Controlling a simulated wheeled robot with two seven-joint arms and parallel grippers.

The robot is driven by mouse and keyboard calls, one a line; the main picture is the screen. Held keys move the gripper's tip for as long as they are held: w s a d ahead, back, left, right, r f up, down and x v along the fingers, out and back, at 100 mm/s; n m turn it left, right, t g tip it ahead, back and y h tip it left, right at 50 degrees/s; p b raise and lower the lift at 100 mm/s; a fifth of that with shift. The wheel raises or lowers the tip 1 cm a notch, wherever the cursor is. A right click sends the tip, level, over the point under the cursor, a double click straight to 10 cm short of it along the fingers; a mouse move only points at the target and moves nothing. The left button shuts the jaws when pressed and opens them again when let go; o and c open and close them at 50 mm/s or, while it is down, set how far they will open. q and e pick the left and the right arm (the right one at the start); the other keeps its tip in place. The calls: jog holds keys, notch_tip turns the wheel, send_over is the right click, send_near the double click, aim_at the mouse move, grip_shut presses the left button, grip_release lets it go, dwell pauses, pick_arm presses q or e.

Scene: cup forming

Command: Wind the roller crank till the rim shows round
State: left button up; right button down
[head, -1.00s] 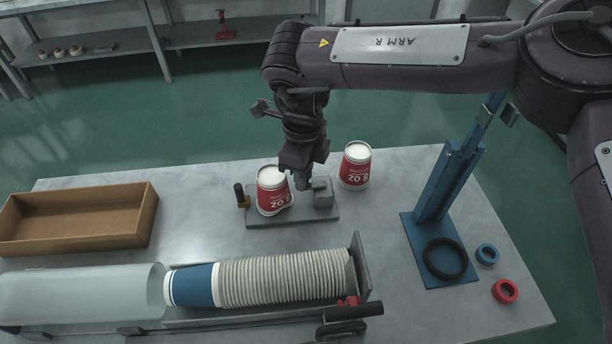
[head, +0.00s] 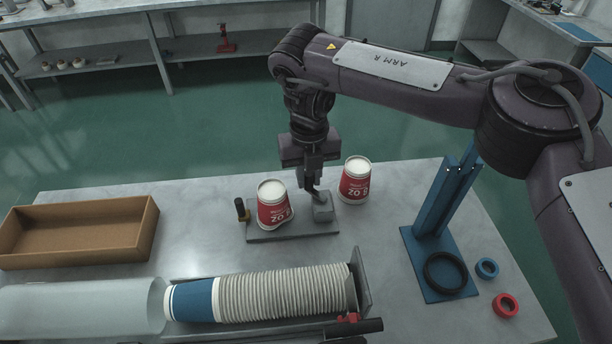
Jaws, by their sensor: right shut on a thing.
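The roller fixture is a grey base plate (head: 290,233) on the table. A red and white cup (head: 272,206) stands upside down on it, its lower rim flaring unevenly at the lower right. Beside the cup is a grey block (head: 323,209); a dark post with a brass foot (head: 242,209) stands on the other side. My right gripper (head: 311,190) is just above the block, shut on the crank, which it mostly hides. Whether the rim is round all the way cannot be seen. My left gripper is not in view.
Another upside-down red cup (head: 355,181) stands close right of the gripper. A cardboard box (head: 75,233) is at left; a trough with a cup stack (head: 285,293) lies in front. A blue stand (head: 437,268) and blue and red rings (head: 506,305) are at right.

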jog(key=m, duration=0.2)
jog(key=w+d+m+p, duration=0.1)
jog(key=shift+r+m, duration=0.2)
jog(key=shift+m, duration=0.2)
jog(key=shift+w+d+f+m+p, duration=0.15)
jog(key=shift+d+m+p, duration=0.15)
jog(key=shift+m+p, duration=0.55)
jog(key=shift+w+d+r+m+p, duration=0.15)
jog(key=shift+d+m+p, duration=0.2)
jog(key=shift+m, duration=0.9)
jog(key=shift+f, duration=0.1)
jog(key=c, duration=1.3)
grip_release()
jog(key=shift+f, duration=0.1)
notch_tip(320, 180, up, 8)
jog(key=shift+f, duration=0.1)
jog(key=shift+s, duration=0.1)
